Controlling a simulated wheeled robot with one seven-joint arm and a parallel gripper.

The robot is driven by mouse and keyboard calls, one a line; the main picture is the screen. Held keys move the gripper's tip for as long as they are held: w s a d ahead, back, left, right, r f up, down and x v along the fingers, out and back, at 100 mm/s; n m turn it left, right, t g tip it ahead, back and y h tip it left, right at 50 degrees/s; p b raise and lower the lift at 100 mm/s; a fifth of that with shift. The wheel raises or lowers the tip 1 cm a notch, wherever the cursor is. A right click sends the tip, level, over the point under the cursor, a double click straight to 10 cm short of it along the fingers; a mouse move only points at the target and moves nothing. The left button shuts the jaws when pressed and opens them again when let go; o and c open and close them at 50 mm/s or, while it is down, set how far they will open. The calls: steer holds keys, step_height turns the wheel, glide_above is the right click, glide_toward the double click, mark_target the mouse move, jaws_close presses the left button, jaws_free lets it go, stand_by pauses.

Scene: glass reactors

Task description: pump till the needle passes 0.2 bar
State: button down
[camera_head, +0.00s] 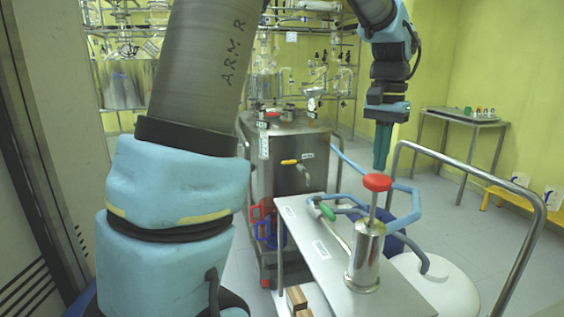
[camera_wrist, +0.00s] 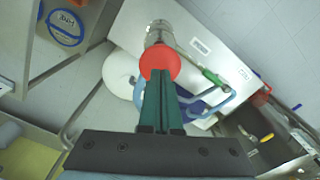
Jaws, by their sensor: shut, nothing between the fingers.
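The hand pump is a steel cylinder (camera_head: 366,258) standing upright on a metal cart top, with a thin rod and a red round knob (camera_head: 376,182) on top. The rod stands well out of the cylinder. My gripper (camera_head: 380,168) points down with its green fingers shut and empty, the tips right at the red knob. In the wrist view the shut fingers (camera_wrist: 160,105) end at the red knob (camera_wrist: 160,62), with the pump body (camera_wrist: 160,35) partly hidden behind it. I cannot tell whether the tips touch the knob. I can make out no needle reading.
The cart top (camera_head: 318,250) carries a green-handled valve (camera_head: 327,211) and blue hoses (camera_head: 402,212). A steel vessel with a yellow-handled valve (camera_head: 290,162) stands behind. A cart rail (camera_head: 535,225) curves at the right. A side table (camera_head: 463,117) stands by the wall.

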mark_target(378, 177)
steer(key=shift+f+b, duration=1.45)
steer(key=shift+f, duration=1.55)
step_height(378, 177, up, 6)
steer(key=p, duration=0.5)
steer(key=shift+r, duration=0.1)
step_height(378, 177, up, 6)
steer(key=p, duration=0.6)
